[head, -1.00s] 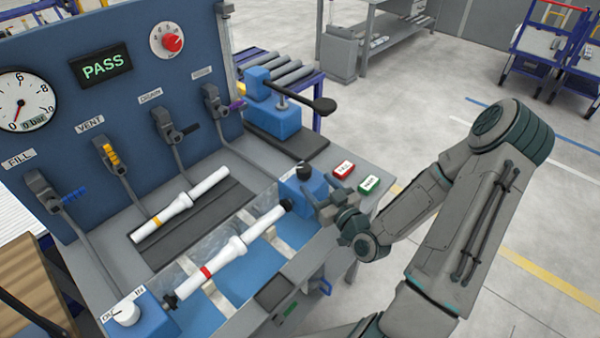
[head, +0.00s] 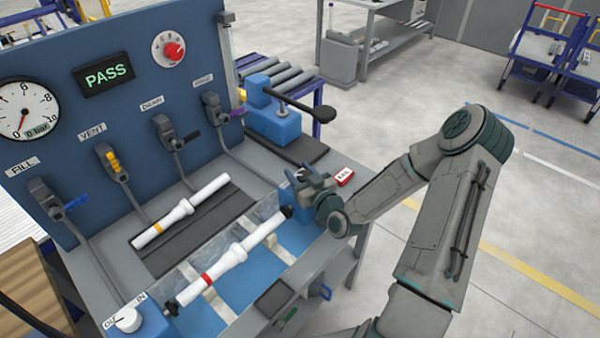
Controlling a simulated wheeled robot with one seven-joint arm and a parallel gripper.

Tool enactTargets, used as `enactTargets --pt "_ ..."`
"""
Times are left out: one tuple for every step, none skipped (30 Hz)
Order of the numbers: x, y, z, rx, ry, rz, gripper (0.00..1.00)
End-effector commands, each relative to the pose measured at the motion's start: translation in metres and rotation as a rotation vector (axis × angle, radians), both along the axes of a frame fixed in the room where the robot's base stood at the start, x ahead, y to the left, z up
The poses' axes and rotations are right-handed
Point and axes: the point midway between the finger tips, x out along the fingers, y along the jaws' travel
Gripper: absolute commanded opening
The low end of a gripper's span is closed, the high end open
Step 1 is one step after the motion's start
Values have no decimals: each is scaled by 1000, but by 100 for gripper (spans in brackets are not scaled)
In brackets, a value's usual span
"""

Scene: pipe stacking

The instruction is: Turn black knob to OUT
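The blue block (head: 289,196) at the right end of the clear-walled trough carried the black knob on top in the earlier view. My gripper (head: 305,180) is now over that block and hides the knob, so its setting cannot be read. I cannot tell whether the fingers touch the knob or whether they are open or shut. A white knob (head: 127,319) with OUT and IN labels sits on another blue block (head: 153,324) at the trough's left end.
A white pipe with a red band (head: 236,253) lies in the trough. Another with a yellow band (head: 180,211) lies on the dark mat behind. The display (head: 106,75) reads PASS.

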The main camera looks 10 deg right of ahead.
Motion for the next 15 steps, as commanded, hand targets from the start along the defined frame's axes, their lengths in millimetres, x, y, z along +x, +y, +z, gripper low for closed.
enactTargets --pt "0 0 0 0 0 0 30" --pt "0 0 0 0 0 0 21" --pt "0 0 0 0 0 0 16" --pt "0 0 0 0 0 0 16" --pt "0 0 0 0 0 0 16" --pt "0 0 0 -1 0 0 16" --pt "0 0 0 -1 0 1 16" --pt "0 0 0 -1 0 3 16" --pt "0 0 0 -2 -2 7 16" --pt "0 0 -1 -2 -2 12 16" --pt "0 0 -1 -2 -3 18 16" --pt "0 -1 -1 -2 -3 28 16" --pt "0 0 -1 -3 -2 38 16" --pt "0 0 -2 -3 -2 50 16" --pt "0 0 -2 -4 -4 67 16"
